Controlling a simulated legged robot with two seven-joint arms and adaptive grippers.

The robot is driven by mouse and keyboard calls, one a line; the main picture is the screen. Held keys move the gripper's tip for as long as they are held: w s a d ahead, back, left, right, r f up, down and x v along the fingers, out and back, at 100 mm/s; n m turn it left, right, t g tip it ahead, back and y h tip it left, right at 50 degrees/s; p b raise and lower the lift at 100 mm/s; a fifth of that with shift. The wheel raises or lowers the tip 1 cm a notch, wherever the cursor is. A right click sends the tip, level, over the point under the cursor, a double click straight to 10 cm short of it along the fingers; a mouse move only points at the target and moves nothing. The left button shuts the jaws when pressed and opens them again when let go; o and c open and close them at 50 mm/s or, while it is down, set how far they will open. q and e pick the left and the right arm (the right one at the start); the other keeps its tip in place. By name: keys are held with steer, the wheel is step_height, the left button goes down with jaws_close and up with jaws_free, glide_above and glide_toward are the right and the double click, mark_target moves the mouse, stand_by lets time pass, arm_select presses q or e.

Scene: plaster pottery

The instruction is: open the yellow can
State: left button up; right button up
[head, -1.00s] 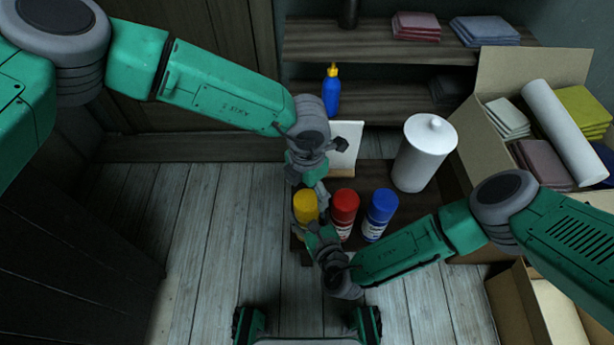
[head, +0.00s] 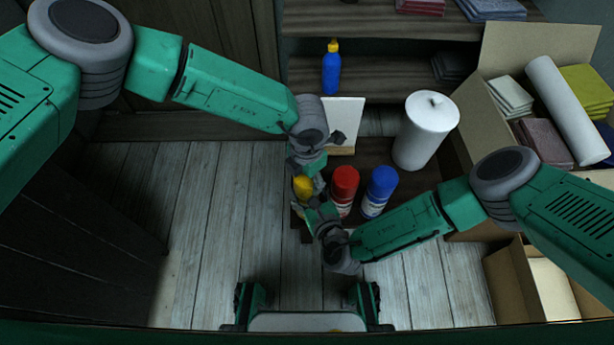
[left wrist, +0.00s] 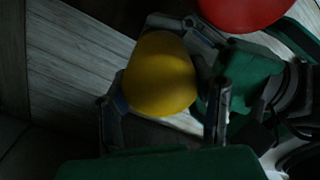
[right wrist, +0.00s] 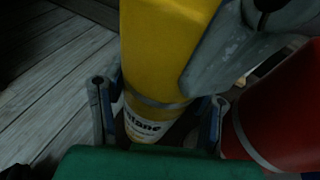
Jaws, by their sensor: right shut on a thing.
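The yellow can (head: 303,188) stands at the left of a row with a red can (head: 344,186) and a blue can (head: 380,187). My right gripper (right wrist: 158,112) is shut on the yellow can's body, one finger on each side, near the white label. My left gripper (head: 312,172) is at the yellow cap. In the left wrist view the cap (left wrist: 160,75) lies between its fingers; whether they press on it is unclear. The right wrist view shows a grey finger part beside the yellow top. Part of the can is hidden by the grippers.
Close right of the yellow can, the red can leaves little room. A white lidded jar (head: 425,132), a white panel (head: 345,122) and a blue bottle (head: 331,72) are behind. A cardboard box (head: 487,118) stands right. Bare floor (head: 215,230) lies left.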

arm_select(q)
steer(key=shift+r, duration=0.15)
stand_by(0.5)
steer(key=shift+r, duration=1.05)
steer(key=shift+r, duration=0.1)
steer(key=shift+r, duration=1.95)
arm_select(e)
steer(key=o, duration=1.8)
steer(key=shift+c, duration=0.2)
arm_select(q)
steer(key=shift+s+f, duration=0.1)
arm_select(e)
steer(key=v, duration=1.2)
